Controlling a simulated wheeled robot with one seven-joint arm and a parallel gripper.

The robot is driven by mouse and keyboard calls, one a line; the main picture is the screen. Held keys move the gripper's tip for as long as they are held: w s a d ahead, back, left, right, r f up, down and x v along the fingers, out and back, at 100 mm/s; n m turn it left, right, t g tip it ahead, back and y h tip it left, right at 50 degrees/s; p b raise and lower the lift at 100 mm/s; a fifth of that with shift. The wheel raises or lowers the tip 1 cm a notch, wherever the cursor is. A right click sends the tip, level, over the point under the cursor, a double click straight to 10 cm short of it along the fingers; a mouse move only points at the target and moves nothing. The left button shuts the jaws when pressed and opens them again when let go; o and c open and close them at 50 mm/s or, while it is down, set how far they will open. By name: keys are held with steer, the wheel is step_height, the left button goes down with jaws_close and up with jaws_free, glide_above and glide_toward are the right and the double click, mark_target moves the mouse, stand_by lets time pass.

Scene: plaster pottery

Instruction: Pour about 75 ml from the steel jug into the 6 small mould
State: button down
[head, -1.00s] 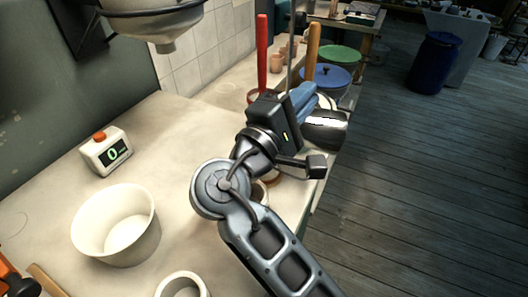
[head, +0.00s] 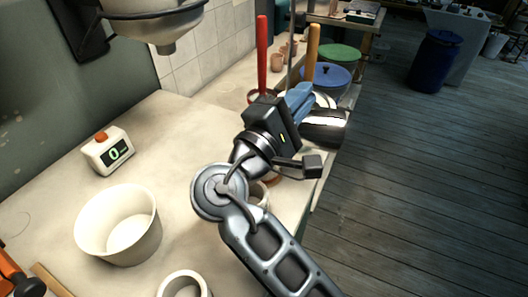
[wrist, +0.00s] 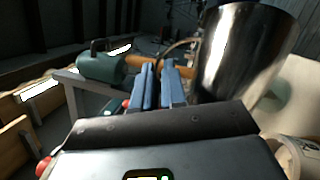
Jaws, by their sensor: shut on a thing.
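The steel jug (head: 324,128) is at the far right end of the bench in the head view, partly behind my gripper (head: 299,97). In the wrist view the shiny jug (wrist: 243,55) stands right beside the blue fingers of my gripper (wrist: 159,80), its rim towards the top of the picture and slightly tilted. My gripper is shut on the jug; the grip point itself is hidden. The jug's contents do not show. A small pale round pot (head: 184,284), perhaps a mould, stands at the front edge of the picture. Another round piece (head: 259,191) is mostly hidden behind my arm.
A large white bowl (head: 118,226) and a white box with a red button and display reading 0 (head: 108,151) stand on the left. Red (head: 262,55) and orange (head: 313,48) handles rise behind my gripper.

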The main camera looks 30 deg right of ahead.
mark_target(337, 118)
steer(key=shift+w+a+r+n, duration=0.1)
steer(key=shift+w+a+n, duration=0.1)
steer(key=shift+n, duration=0.1)
steer(key=s+d+m+b, duration=0.1)
steer(key=s+d+f+m+b, duration=0.1)
steer(key=d+b, duration=0.1)
steer(key=shift+s+f+m+g+y, duration=0.1)
steer(key=shift+s+m+g+y, duration=0.05)
steer(key=shift+m+g+y, duration=0.25)
steer(key=shift+s+d+f+m+y, duration=0.15)
steer(key=shift+s+d+m+y, duration=0.25)
steer(key=shift+m, duration=0.3)
steer(key=shift+s+d+f+m+g+y, duration=0.25)
steer(key=shift+d+f+m+g+y, duration=0.25)
steer(key=shift+m, duration=0.3)
steer(key=shift+d+f, duration=0.1)
steer(key=shift+f, duration=0.1)
stand_by(0.5)
steer(key=shift+s+d+f+m+y, duration=0.2)
steer(key=shift+d+f+m+y, duration=0.1)
steer(key=shift+f+m+y, duration=0.15)
steer(key=s+d+f+m+y+b, duration=0.3)
steer(key=s+d+f+m+y, duration=0.1)
steer(key=f, duration=0.4)
steer(key=shift+d+m+t+y, duration=0.4)
steer(key=shift+d+m+y, duration=0.4)
steer(key=shift+d, duration=0.45)
